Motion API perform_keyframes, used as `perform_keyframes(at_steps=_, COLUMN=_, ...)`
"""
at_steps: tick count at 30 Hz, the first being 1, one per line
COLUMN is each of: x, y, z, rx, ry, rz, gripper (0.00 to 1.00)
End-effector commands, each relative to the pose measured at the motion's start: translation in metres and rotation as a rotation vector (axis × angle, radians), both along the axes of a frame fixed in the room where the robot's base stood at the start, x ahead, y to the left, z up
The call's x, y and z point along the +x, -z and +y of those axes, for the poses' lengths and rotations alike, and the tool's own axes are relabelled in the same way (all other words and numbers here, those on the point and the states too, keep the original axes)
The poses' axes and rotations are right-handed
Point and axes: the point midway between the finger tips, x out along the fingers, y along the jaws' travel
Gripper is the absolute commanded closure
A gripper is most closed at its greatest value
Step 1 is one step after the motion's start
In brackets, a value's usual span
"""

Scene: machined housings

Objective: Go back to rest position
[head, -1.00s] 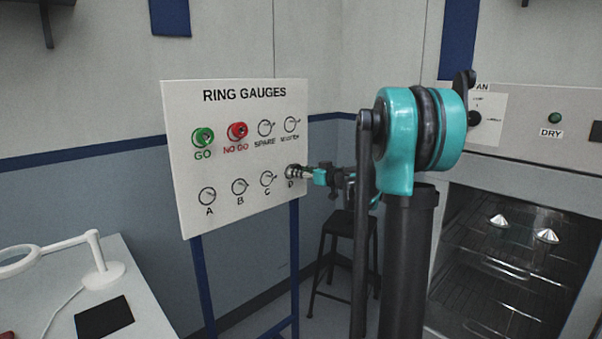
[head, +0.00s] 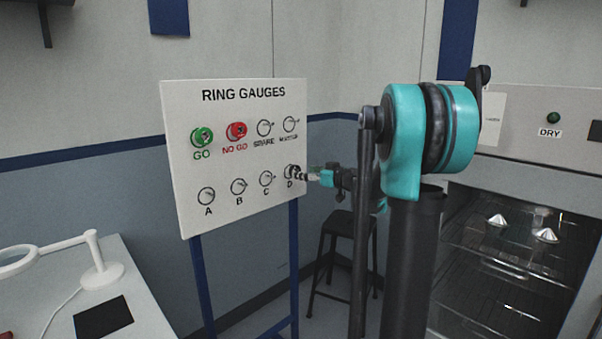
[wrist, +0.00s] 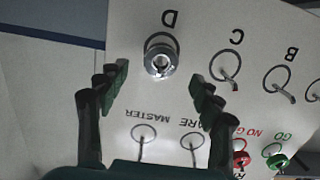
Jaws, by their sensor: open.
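My gripper (head: 311,177) is open and empty in front of the lower right of the white RING GAUGES board (head: 240,215). In the wrist view my gripper (wrist: 160,82) shows its two dark fingers apart, with a metal ring (wrist: 160,60) at the peg marked D in the gap beyond them. No finger appears to touch this ring.
A green ring (head: 202,137) hangs at GO and a red ring (head: 237,133) at NO GO. Pegs A, B, C, SPARE and MASTER look bare. A black stool (head: 345,240) stands behind my arm. A drying oven (head: 540,120) is at right, a white table (head: 60,290) at left.

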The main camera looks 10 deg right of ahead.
Motion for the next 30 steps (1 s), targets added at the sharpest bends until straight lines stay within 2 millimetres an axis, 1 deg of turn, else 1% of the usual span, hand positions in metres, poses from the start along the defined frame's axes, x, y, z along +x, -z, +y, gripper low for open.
perform_keyframes(at_steps=1, x=-0.010, y=-0.002, z=-0.008, rx=0.001, ry=0.003, rz=0.000, gripper=0.34)
perform_keyframes(at_steps=6, x=-0.038, y=-0.006, z=-0.028, rx=0.000, ry=0.004, rz=0.000, gripper=0.34)
perform_keyframes(at_steps=12, x=-0.060, y=-0.009, z=-0.044, rx=0.000, ry=0.002, rz=-0.001, gripper=0.34)
perform_keyframes(at_steps=16, x=-0.069, y=-0.009, z=-0.047, rx=-0.001, ry=-0.002, rz=0.005, gripper=0.34)
perform_keyframes(at_steps=19, x=-0.081, y=0.003, z=-0.037, rx=-0.006, ry=-0.015, rz=0.051, gripper=0.34)
perform_keyframes(at_steps=20, x=-0.087, y=0.010, z=-0.031, rx=-0.009, ry=-0.022, rz=0.077, gripper=0.34)
perform_keyframes(at_steps=23, x=-0.117, y=0.045, z=-0.005, rx=-0.027, ry=-0.044, rz=0.210, gripper=0.34)
perform_keyframes(at_steps=24, x=-0.133, y=0.063, z=0.005, rx=-0.040, ry=-0.047, rz=0.279, gripper=0.34)
perform_keyframes(at_steps=26, x=-0.161, y=0.092, z=0.019, rx=-0.063, ry=-0.044, rz=0.390, gripper=0.34)
perform_keyframes(at_steps=27, x=-0.180, y=0.112, z=0.025, rx=-0.079, ry=-0.031, rz=0.464, gripper=0.34)
perform_keyframes(at_steps=29, x=-0.210, y=0.141, z=0.032, rx=-0.106, ry=-0.004, rz=0.571, gripper=0.34)
perform_keyframes(at_steps=30, x=-0.231, y=0.160, z=0.034, rx=-0.130, ry=0.023, rz=0.641, gripper=0.34)
